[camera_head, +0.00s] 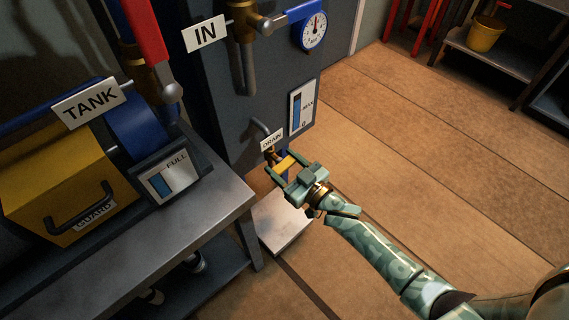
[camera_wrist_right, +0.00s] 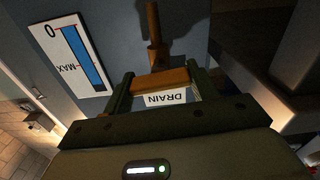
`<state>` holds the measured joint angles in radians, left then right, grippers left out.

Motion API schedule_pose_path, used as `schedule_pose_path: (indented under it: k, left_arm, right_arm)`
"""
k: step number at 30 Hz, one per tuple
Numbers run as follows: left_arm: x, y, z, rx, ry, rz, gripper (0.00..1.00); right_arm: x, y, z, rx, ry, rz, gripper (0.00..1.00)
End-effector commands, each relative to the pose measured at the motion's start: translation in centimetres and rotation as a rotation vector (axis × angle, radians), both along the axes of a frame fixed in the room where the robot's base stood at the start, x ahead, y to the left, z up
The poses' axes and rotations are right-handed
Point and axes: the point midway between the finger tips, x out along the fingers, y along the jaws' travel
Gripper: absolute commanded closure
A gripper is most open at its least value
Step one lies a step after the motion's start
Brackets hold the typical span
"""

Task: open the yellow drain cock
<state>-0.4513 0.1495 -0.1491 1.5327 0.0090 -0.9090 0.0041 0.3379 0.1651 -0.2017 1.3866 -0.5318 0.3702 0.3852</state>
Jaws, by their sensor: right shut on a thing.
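The yellow drain cock (camera_head: 286,163) sits low on the front of the dark blue-grey cabinet, just below the DRAIN label (camera_head: 271,140). My right gripper (camera_head: 284,167) reaches it from the lower right and is shut on its handle. In the right wrist view the handle (camera_wrist_right: 163,79) spans crosswise between the two green fingers, with the brass-brown pipe (camera_wrist_right: 154,38) of the cock beyond it. The DRAIN label (camera_wrist_right: 166,99) shows upside down behind the fingers. The outlet of the cock is partly hidden by my gripper. My left gripper is not in view.
A MAX-to-0 level gauge (camera_head: 302,106) is just above right of the cock. A metal bench (camera_head: 205,203) with a yellow GUARD box (camera_head: 65,180) stands at the left. A pale plate (camera_head: 280,226) lies on the floor below the gripper. The wooden floor to the right is clear.

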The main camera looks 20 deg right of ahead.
Motion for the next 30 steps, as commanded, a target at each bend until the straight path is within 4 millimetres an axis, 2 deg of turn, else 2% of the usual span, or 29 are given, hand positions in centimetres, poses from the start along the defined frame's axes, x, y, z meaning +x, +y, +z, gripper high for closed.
schedule_pose_path:
  k: [12,30]
  left_arm:
    - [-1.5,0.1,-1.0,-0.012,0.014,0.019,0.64]
    - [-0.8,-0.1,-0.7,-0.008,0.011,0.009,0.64]
  right_arm:
    - [-0.1,0.1,-0.1,-0.326,-0.116,0.000,0.65]
    - [-0.2,0.2,-0.4,-0.864,-0.310,0.001,0.65]
